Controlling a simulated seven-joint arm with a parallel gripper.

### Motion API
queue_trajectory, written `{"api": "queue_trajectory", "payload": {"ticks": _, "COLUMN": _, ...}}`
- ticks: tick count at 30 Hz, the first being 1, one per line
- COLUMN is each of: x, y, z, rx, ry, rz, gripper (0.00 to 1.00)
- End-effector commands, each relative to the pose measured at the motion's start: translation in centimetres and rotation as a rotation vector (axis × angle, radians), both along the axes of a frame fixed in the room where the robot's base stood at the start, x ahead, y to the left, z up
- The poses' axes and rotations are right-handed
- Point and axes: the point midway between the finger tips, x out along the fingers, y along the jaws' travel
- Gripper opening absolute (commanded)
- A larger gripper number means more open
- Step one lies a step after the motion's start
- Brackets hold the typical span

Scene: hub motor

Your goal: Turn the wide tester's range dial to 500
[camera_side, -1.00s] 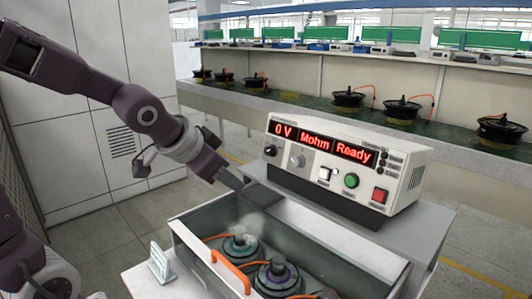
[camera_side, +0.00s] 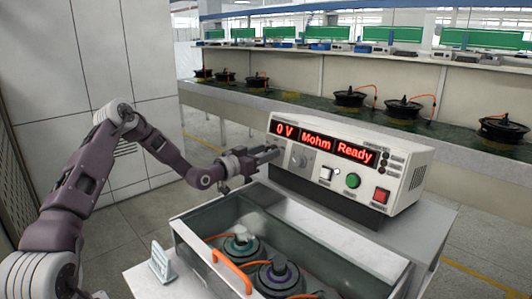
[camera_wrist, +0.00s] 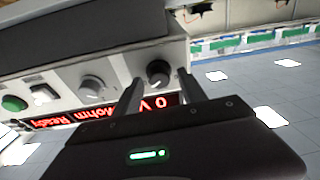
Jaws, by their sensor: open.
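The wide tester (camera_side: 412,170) is a white box whose red display reads "0 V", "Mohm" and "Ready". Its face has a dark knob and a grey knob (camera_side: 298,158); their scale marks are too small to read. In the wrist view, which shows the tester upside down, the dark knob (camera_wrist: 158,72) sits between the tips of my open gripper (camera_wrist: 160,78). The grey knob (camera_wrist: 91,87) is beside it, outside the fingers. In the side view my gripper (camera_side: 276,153) points at the face's left end and hides the dark knob. Contact cannot be told.
A white switch (camera_side: 326,174), a green button (camera_side: 352,181) and a red button (camera_side: 380,195) are right of the knobs. An open bin (camera_side: 345,262) with motors and an orange handle (camera_side: 231,271) stands in front. A small white stand (camera_side: 160,262) is at left.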

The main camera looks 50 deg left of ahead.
Motion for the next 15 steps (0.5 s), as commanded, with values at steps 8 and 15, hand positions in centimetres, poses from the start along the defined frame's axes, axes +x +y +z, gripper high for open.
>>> {"api": "queue_trajectory", "payload": {"ticks": 8, "x": 0.54, "y": 0.01, "z": -0.04, "rx": -0.001, "ry": 0.002, "rz": 0.0, "gripper": 0.49}}
{"api": "queue_trajectory", "payload": {"ticks": 15, "x": 0.52, "y": 0.04, "z": -0.03, "rx": 0.0, "ry": 0.002, "rz": 0.001, "gripper": 0.06}}
